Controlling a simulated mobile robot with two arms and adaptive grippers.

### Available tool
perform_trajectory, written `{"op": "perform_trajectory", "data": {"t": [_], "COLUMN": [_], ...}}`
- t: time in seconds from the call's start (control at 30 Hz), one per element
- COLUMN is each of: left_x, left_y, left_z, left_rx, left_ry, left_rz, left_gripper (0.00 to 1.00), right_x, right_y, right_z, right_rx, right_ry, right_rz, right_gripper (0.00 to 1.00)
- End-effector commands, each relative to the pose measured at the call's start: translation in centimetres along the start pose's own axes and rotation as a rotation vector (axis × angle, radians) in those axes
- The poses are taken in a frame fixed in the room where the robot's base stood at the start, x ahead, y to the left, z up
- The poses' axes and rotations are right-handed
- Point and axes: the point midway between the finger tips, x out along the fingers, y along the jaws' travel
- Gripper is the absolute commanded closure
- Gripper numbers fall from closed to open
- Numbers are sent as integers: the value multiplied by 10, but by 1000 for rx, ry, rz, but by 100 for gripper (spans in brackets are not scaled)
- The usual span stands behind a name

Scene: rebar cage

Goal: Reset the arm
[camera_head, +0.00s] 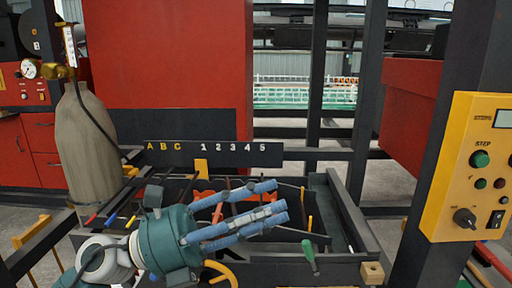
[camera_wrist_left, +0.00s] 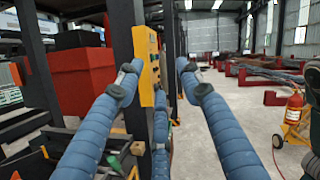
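My left gripper (camera_head: 275,204) has a teal palm and blue-wrapped fingers. It reaches in from the lower left and hovers over the dark tool bin (camera_head: 352,222), pointing right. In the left wrist view its fingers (camera_wrist_left: 160,75) are spread apart with nothing between them, so it is open and empty. The fingers hide part of the bin's contents. My right gripper is in neither view.
A yellow control box (camera_head: 468,168) on a dark post stands at the right. A grey gas cylinder (camera_head: 91,145) stands at the left. A lettered sign board (camera_head: 213,153) is behind the bin. A green-handled tool (camera_head: 309,256) and wooden block (camera_head: 372,272) are near the front.

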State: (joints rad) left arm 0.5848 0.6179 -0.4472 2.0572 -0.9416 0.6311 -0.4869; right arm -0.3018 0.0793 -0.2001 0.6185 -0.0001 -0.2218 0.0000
Motion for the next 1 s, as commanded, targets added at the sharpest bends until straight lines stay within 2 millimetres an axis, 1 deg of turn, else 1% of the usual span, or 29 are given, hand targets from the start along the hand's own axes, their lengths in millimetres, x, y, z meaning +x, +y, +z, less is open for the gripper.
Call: {"op": "perform_trajectory", "data": {"t": [0.03,0.07,0.1,0.17,0.2,0.27,0.3,0.37,0.4,0.47,0.5,0.57,0.6,0.67,0.7,0.77,0.8,0.87,0.9,0.97,1.0], "left_x": [-4,-10,-20,-41,-59,-90,-113,-148,-169,-200,-220,-248,-265,-288,-302,-321,-332,-345,-352,-360,-365], "left_y": [6,11,22,43,60,88,107,132,147,164,174,183,186,186,183,175,167,153,143,128,117], "left_z": [15,26,38,51,55,53,45,27,11,-18,-41,-77,-102,-142,-169,-210,-235,-270,-290,-316,-332], "left_rx": [-125,-199,-299,-452,-555,-713,-817,-962,-1051,-1176,-1254,-1366,-1436,-1535,-1600,-1687,-1741,-1810,-1850,-1899,-1930], "left_ry": [-145,-230,-344,-511,-621,-785,-891,-1037,-1125,-1249,-1327,-1437,-1507,-1607,-1672,-1761,-1818,-1890,-1932,-1986,-2020], "left_rz": [16,30,52,95,129,190,234,306,353,427,480,560,616,703,762,856,917,1006,1061,1138,1187], "left_gripper": [63,63,63,63,63,63,63,63,63,63,63,63,63,63,63,63,63,63,63,63,63], "right_x": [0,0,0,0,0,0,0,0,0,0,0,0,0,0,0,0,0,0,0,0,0], "right_y": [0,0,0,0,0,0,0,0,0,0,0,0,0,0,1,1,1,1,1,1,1], "right_z": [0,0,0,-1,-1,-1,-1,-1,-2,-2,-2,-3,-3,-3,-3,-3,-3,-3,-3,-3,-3], "right_rx": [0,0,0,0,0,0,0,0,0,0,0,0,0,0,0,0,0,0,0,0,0], "right_ry": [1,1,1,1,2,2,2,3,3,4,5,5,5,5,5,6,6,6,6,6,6], "right_rz": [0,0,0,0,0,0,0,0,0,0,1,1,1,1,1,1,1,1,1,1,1], "right_gripper": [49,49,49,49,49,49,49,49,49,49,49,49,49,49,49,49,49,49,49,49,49]}}
